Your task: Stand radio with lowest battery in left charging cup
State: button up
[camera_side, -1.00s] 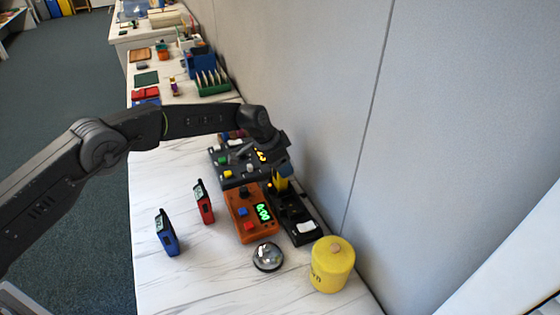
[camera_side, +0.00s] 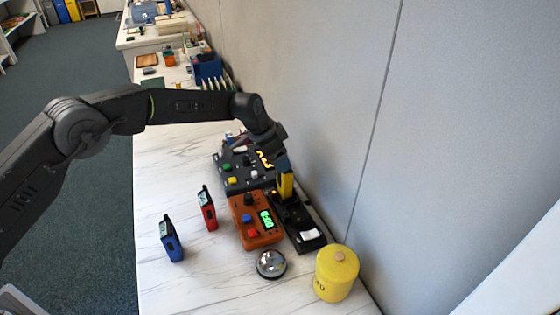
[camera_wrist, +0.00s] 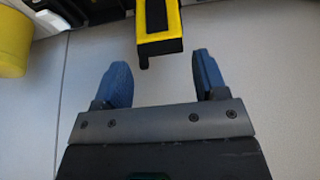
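A yellow and black radio (camera_side: 286,186) stands at the far end of the black charger (camera_side: 303,226), apparently in its far cup. In the wrist view the radio (camera_wrist: 158,30) lies just beyond my fingertips, centred between them. My gripper (camera_side: 285,158) is above the radio in the side view; in the wrist view its blue fingers (camera_wrist: 161,60) are open and empty. A red radio (camera_side: 208,208) and a blue radio (camera_side: 171,240) stand upright on the table to the left. Their screens are too small to read. The near cup looks empty.
An orange box (camera_side: 256,235) with a green display stands beside the charger. A dark control panel (camera_side: 238,178) is behind it. A silver bell (camera_side: 271,265) and a yellow canister (camera_side: 337,273) are in front. The wall (camera_side: 430,150) runs close along the right.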

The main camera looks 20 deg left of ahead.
jog(key=shift+v, duration=2.65)
jog(key=s+a+r+n+t+y, duration=0.1)
jog(key=s+a+r+n, duration=0.1)
jog(key=s+a+r, duration=0.55)
jog(key=s+a+r+n, duration=0.2)
jog(key=s+a+r, duration=0.2)
jog(key=s+r, duration=0.6)
jog(key=s+a+f+n+y, duration=0.1)
jog(key=s+a+n, duration=0.1)
jog(key=s, duration=0.9)
jog(key=s+a+f+n+t+y, duration=0.1)
jog(key=s+a+f+n, duration=0.1)
jog(key=s, duration=0.9)
jog(key=a+n, duration=0.1)
jog(key=a, duration=0.1)
jog(key=shift+s+a, duration=0.2)
jog(key=shift+a, duration=0.1)
